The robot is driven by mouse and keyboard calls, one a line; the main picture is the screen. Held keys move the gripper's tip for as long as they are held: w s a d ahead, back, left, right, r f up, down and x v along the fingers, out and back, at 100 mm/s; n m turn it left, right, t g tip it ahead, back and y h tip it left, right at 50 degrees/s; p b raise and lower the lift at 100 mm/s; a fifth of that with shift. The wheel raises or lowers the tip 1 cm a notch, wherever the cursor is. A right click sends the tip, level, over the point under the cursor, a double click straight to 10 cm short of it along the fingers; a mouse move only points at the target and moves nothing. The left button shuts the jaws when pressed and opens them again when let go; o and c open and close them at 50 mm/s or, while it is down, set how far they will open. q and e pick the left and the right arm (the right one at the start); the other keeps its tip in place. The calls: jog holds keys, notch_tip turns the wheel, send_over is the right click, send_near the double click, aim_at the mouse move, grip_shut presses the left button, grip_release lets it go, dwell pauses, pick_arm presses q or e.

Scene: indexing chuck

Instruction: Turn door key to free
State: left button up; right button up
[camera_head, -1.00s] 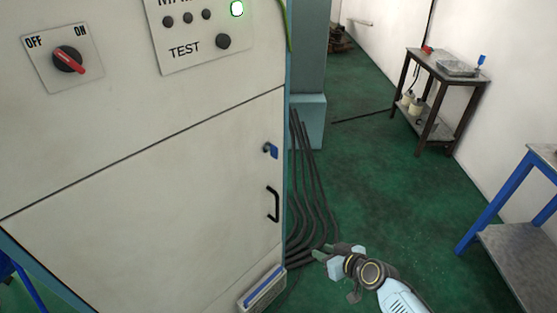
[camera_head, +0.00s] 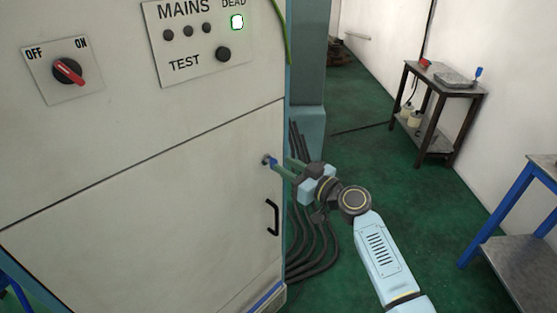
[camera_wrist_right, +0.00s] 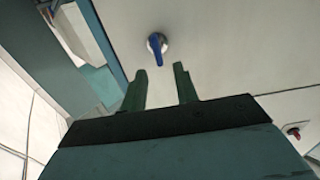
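The door key (camera_head: 267,160) is a small blue tab in a round metal lock on the right side of the cream cabinet door (camera_head: 150,220). In the right wrist view the blue key (camera_wrist_right: 157,44) hangs down from its round collar. My right gripper (camera_head: 281,166) points at the key from the right. In the wrist view its two green fingers (camera_wrist_right: 160,78) are apart, with the key just beyond the tips and nothing between them. I cannot tell the exact distance to the key. My left gripper is not in view.
A black door handle (camera_head: 272,217) sits below the key. Dark cables (camera_head: 310,245) run down beside the cabinet. A dark side table (camera_head: 440,92) and blue-legged bench (camera_head: 510,215) stand right.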

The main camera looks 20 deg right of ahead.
aim_at(277, 162)
jog(key=shift+x, duration=1.85)
jog(key=shift+c, duration=0.4)
grip_shut()
